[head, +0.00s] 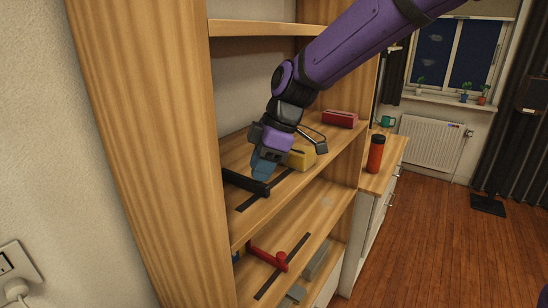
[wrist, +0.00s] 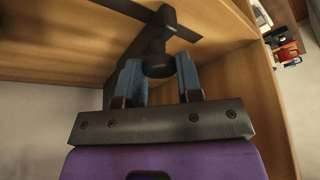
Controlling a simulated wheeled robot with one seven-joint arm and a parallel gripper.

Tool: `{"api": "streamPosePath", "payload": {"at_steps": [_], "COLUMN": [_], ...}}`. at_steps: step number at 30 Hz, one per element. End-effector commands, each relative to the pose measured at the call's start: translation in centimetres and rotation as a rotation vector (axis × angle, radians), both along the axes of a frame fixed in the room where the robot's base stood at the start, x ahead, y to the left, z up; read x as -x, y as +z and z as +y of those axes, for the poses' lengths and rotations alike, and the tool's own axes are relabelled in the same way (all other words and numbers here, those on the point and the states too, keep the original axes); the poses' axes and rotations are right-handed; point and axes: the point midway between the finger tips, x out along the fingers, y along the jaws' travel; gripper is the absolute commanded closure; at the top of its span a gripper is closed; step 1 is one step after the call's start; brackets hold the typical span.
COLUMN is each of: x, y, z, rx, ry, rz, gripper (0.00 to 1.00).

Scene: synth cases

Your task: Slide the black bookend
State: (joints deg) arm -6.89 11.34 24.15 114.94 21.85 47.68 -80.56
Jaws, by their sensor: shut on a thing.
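The black bookend (head: 243,182) stands at the left end of the upper shelf (head: 262,208), near the shelf unit's side panel. My gripper (head: 261,170), with blue fingers, is at the bookend's right end and hides part of it. In the wrist view, the bookend's round black knob (wrist: 158,66) is between the two blue fingertips (wrist: 159,76), and the gripper is shut on it. A dark track (head: 264,190) runs along the shelf beside the bookend.
A yellow object (head: 301,157) and a red case (head: 339,119) stand farther right on the same shelf. The lower shelf holds a red bookend (head: 268,256) by another dark track (head: 283,266). A red bottle (head: 376,153) and teal mug (head: 387,121) stand on the cabinet beyond.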

Motion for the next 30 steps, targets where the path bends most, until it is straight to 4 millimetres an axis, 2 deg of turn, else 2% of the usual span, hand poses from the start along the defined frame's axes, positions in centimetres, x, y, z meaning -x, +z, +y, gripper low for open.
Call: {"api": "streamPosePath", "payload": {"at_steps": [3, 6, 15, 16, 18, 19, 30], "x": [1.9, 2.6, 2.7, 2.7, 2.7, 2.7, 2.6], "y": [0.1, 0.1, 0.1, 0.1, 0.1, 0.1, 0.5], "z": [1.5, 2.0, 2.1, 2.1, 2.1, 2.1, 1.8], "rx": [-0.001, -0.001, -0.001, -0.001, -0.001, -0.001, -0.001], "ry": [0.004, 0.001, 0.0, 0.001, 0.001, 0.001, 0.0], "rz": [-0.001, -0.002, -0.001, -0.001, -0.001, -0.001, -0.003], "gripper": [1.0, 1.0, 1.0, 0.62, 0.46, 0.42, 0.42]}}
